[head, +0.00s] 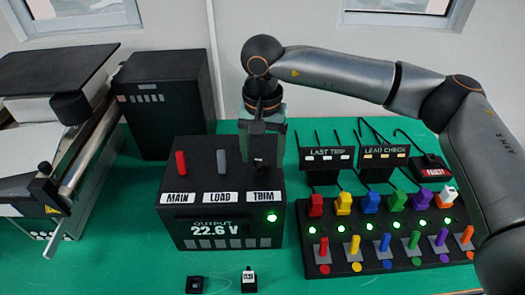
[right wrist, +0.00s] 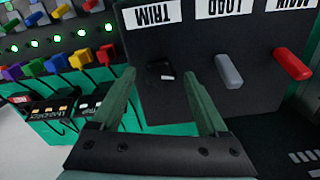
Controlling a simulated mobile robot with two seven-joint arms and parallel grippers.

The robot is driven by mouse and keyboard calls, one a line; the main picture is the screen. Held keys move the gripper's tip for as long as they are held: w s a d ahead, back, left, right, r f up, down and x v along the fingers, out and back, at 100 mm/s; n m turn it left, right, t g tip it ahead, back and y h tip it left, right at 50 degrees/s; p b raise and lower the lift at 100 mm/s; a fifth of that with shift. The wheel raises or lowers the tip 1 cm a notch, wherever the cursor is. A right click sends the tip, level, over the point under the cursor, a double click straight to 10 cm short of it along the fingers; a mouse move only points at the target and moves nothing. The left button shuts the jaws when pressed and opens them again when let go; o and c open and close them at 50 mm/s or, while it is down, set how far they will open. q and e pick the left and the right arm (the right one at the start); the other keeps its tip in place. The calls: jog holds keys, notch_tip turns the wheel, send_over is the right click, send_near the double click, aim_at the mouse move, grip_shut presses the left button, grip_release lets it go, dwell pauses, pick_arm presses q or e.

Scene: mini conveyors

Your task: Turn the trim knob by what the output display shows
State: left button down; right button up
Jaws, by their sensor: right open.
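The output display (head: 214,231) on the front of the black control box (head: 180,240) reads 22.6 V. The small black trim knob (head: 259,163) stands on the box top behind the TRIM label (head: 264,197). My right gripper (head: 263,148) points down over the knob and partly hides it. In the right wrist view its two green fingers are apart, and the knob (right wrist: 160,70) shows between their tips with nothing gripped. I cannot tell whether the fingers touch it. My left gripper is not in view.
A red MAIN lever (head: 181,163) and a grey LOAD lever (head: 222,162) stand left of the knob. A panel of coloured plugs and switches (head: 385,262) is at the right, with LAST TRIP (head: 327,153) and LEAD CHECK (head: 385,153) displays behind it. Two small items lie in front.

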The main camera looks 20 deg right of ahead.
jog(key=shift+f, duration=0.15)
jog(key=shift+c, duration=0.2)
grip_shut()
dwell(0.4)
